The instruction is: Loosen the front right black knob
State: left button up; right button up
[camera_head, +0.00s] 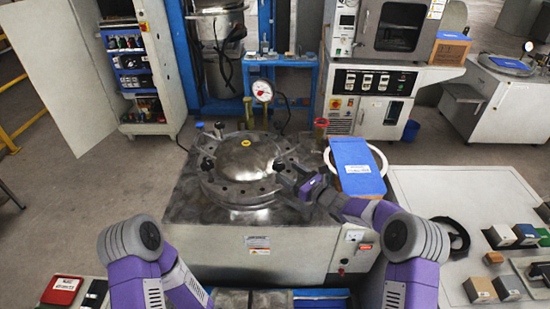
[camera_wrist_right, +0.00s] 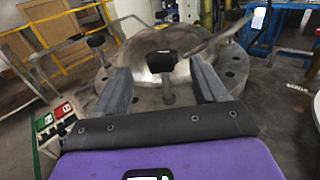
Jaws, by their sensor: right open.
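The steel test chamber has a round bolted lid (camera_head: 240,160) with black knobs around its rim. The front right black knob (camera_head: 279,165) stands at the lid's right front edge, beside the fingertips of my right gripper (camera_head: 290,174). In the right wrist view, a black knob (camera_wrist_right: 161,62) on a metal stem shows between the two grey fingers of my right gripper (camera_wrist_right: 160,77). The gripper is open, with a gap on each side of the knob; contact is not visible. My left arm shows at the lower left, but its gripper is out of view.
Other black knobs stand at the lid's left front (camera_head: 206,164) and back left (camera_head: 219,127). A pressure gauge (camera_head: 262,91) rises behind the lid. A blue box (camera_head: 357,162) lies to the right of the chamber. A grey bench (camera_head: 430,190) with small blocks is further right.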

aim_at(275, 163)
jog(key=shift+w+a+f, duration=0.2)
jog(key=shift+w+f, duration=0.15)
jog(key=shift+w, duration=0.4)
jog(key=shift+w+a+r, duration=0.1)
jog(key=shift+a+r, duration=0.15)
jog(key=shift+a, duration=0.05)
jog(key=shift+b+x, duration=0.65)
jog(key=shift+x, duration=2.3)
pick_arm(q)
jog(key=shift+w+f, duration=0.15)
jog(key=shift+f, duration=0.55)
pick_arm(e)
jog(key=shift+a+r, duration=0.1)
jog(key=shift+a, duration=0.05)
jog(key=shift+c, duration=0.5)
